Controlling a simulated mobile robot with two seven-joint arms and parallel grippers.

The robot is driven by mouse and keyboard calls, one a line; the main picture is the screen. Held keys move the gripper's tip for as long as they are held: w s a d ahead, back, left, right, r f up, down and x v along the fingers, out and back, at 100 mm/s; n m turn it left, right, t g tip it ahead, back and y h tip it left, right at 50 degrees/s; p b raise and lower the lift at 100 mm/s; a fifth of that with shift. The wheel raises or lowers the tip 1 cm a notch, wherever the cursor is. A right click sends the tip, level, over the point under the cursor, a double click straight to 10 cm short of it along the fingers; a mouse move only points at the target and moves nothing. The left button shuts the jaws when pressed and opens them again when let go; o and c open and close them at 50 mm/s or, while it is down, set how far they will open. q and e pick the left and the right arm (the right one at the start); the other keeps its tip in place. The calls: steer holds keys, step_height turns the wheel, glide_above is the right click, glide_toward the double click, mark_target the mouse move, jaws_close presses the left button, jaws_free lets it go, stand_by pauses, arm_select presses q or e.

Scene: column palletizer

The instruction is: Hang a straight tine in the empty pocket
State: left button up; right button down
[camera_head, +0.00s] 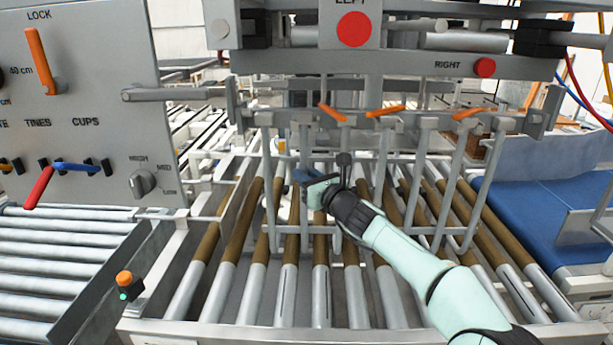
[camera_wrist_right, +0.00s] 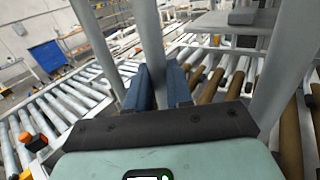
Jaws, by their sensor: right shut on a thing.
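My right gripper (camera_head: 310,181) reaches in from the lower right to the hanging row of grey tines. In the right wrist view its blue fingers (camera_wrist_right: 159,90) are shut on a grey tine (camera_wrist_right: 152,38), which stands upright between them. Other grey tines (camera_head: 420,175) hang from the tine bar (camera_head: 240,121), several with bent lower ends. Orange levers (camera_head: 385,110) sit along the bar at different tilts. The gripper hides part of the row, and I cannot tell which pocket is empty. My left gripper is not in view.
A roller conveyor (camera_head: 289,292) with brown and grey rollers runs below the tines. A control panel (camera_head: 80,100) with levers stands at the left. A beam (camera_head: 290,66) with red buttons crosses above. A blue belt (camera_head: 530,220) lies at the right.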

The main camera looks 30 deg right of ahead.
stand_by(0.4)
steer(key=c, duration=1.1)
jaws_free()
steer(key=shift+f, duration=0.1)
steer(key=shift+o, duration=0.8)
steer(key=shift+w+d, duration=0.1)
steer(key=shift+w, duration=0.1)
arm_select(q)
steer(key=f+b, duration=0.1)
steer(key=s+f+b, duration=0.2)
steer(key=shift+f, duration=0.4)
arm_select(e)
steer(key=s, duration=1.3)
steer(key=shift+s+d, duration=0.2)
steer(key=shift+d, duration=0.1)
steer(key=shift+f, duration=0.15)
